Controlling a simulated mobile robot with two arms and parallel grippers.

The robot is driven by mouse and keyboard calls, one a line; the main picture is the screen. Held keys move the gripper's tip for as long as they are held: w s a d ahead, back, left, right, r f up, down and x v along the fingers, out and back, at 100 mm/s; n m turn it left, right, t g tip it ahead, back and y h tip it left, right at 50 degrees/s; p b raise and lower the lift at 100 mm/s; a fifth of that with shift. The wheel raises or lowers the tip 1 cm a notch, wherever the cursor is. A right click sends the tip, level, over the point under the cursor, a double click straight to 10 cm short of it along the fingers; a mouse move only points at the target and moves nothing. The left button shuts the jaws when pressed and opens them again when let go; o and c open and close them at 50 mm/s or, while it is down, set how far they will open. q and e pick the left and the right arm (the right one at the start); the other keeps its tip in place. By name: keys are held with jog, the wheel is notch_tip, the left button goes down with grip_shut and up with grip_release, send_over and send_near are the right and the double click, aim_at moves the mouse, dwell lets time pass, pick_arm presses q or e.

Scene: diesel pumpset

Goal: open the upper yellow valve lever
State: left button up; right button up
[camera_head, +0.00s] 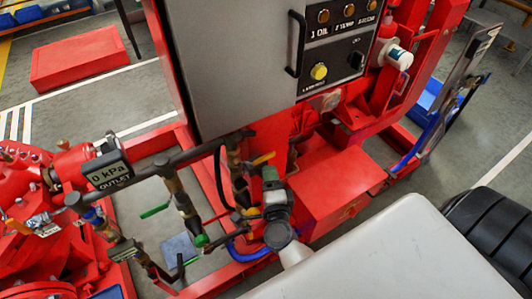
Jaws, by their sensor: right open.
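The upper yellow valve lever (263,158) sticks out to the right from a brass vertical pipe, just below the grey control cabinet. A second yellow lever (250,211) shows lower on the same pipework, partly hidden by my right gripper. My right gripper (269,176) is open, just below and slightly right of the upper lever. It looks close to the lever, but I cannot tell whether they touch. Its fingers are small and partly blend with the pipes behind. My left gripper is not in view.
The grey cabinet (235,70) with its black handle (297,43) hangs above the levers. A red box (335,190) stands right of the gripper.

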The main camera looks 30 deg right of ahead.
aim_at(266, 159)
jog(key=x, duration=0.7)
jog(key=shift+w, duration=0.1)
grip_shut()
